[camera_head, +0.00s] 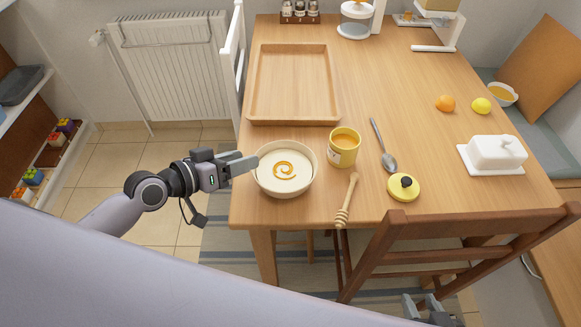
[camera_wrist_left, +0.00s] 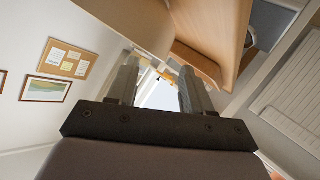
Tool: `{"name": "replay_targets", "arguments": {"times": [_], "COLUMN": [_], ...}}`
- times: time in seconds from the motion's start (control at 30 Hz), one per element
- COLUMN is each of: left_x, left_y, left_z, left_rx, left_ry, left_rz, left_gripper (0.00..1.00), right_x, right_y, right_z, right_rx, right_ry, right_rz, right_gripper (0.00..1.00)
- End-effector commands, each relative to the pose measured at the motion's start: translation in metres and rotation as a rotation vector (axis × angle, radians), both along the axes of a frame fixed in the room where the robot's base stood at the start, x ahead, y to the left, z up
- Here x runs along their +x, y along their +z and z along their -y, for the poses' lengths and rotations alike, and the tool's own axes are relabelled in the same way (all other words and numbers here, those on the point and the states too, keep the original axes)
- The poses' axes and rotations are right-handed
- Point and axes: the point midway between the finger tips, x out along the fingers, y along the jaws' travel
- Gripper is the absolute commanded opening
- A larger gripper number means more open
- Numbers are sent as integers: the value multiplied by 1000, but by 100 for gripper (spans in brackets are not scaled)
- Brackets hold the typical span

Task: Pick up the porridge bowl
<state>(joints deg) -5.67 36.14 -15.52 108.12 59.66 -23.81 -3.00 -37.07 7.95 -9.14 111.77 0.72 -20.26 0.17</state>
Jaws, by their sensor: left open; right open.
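The porridge bowl (camera_head: 285,169) is cream-coloured with an orange swirl on its pale porridge. It stands upright on the wooden table near the front left edge. My left gripper (camera_head: 246,163) is at the bowl's left side, its fingertips close to the rim. I cannot tell whether they touch it. In the left wrist view the left gripper (camera_wrist_left: 158,88) has its two fingers apart, with no clear object between them. My right gripper (camera_head: 428,308) is partly in view at the bottom edge, open, low beside the chair and away from the bowl.
A yellow honey jar (camera_head: 344,148), wooden dipper (camera_head: 347,203), spoon (camera_head: 383,146) and yellow lid (camera_head: 403,188) lie right of the bowl. A wooden tray (camera_head: 293,118) is behind it. A white butter dish (camera_head: 495,154) stands farther right. A chair (camera_head: 440,232) blocks the front.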

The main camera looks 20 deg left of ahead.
Motion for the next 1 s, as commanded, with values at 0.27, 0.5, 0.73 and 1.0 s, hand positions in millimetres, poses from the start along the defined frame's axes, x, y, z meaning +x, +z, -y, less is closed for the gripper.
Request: {"name": "replay_targets", "arguments": {"times": [0.27,0.5,0.73,1.0], "left_x": [21,48,55,55], "left_y": [-6,-17,-21,-21], "left_z": [12,26,32,32], "left_rx": [-2,-3,0,0], "left_ry": [1,0,-1,-1], "left_rz": [2,1,2,2], "left_gripper": [50,50,50,14], "right_x": [-2,-2,-2,-2], "right_y": [1,1,1,1], "right_z": [-1,-1,-1,0], "right_rx": [3,2,2,-1], "right_ry": [-1,0,-1,1], "right_rz": [-6,-7,-6,-6], "right_gripper": [43,43,43,43]}}
